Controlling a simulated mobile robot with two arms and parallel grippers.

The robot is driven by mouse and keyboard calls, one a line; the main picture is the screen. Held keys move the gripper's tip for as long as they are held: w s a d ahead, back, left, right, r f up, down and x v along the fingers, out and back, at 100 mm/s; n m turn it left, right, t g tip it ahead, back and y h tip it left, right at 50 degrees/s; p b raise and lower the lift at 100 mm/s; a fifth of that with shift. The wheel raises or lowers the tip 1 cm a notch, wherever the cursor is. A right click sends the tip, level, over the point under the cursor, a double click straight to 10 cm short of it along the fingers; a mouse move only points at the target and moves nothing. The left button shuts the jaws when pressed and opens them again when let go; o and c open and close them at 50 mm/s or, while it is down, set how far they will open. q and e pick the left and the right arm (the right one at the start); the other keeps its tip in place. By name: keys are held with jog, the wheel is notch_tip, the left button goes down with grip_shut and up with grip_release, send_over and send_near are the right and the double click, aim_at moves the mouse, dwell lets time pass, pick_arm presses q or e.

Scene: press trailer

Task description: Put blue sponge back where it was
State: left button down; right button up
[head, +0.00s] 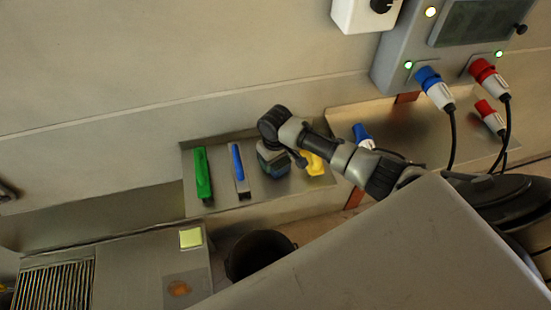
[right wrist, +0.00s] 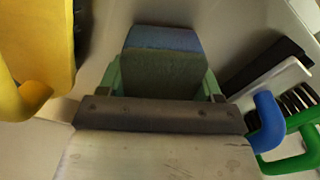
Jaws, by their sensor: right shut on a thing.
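The blue sponge (right wrist: 163,38), with a darker green-grey face, sits between the fingers of my right gripper (right wrist: 163,76) in the right wrist view. The gripper is shut on it. In the head view my right gripper (head: 281,149) points down over the metal shelf (head: 222,194), and the sponge (head: 271,163) shows just below it, between the blue-handled tool and a yellow thing. I cannot tell whether the sponge touches the shelf. My left gripper is not in view.
On the shelf are a green-handled brush (head: 202,175), a blue-handled tool (head: 239,165) and the yellow thing (head: 314,164). A blue plug (head: 362,135) lies on the right-hand shelf. Plugs with black cables hang from the grey panel (head: 400,45). A black bucket (head: 258,254) stands below.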

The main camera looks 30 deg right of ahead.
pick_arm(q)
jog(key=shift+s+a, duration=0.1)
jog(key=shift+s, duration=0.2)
pick_arm(e)
jog(key=shift+f, duration=0.2)
jog(key=o, duration=1)
jog(key=shift+c, duration=0.2)
jog(key=shift+r, duration=0.1)
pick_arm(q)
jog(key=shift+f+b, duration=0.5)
pick_arm(e)
notch_tip(320, 180, up, 12)
jog(key=shift+a, duration=0.1)
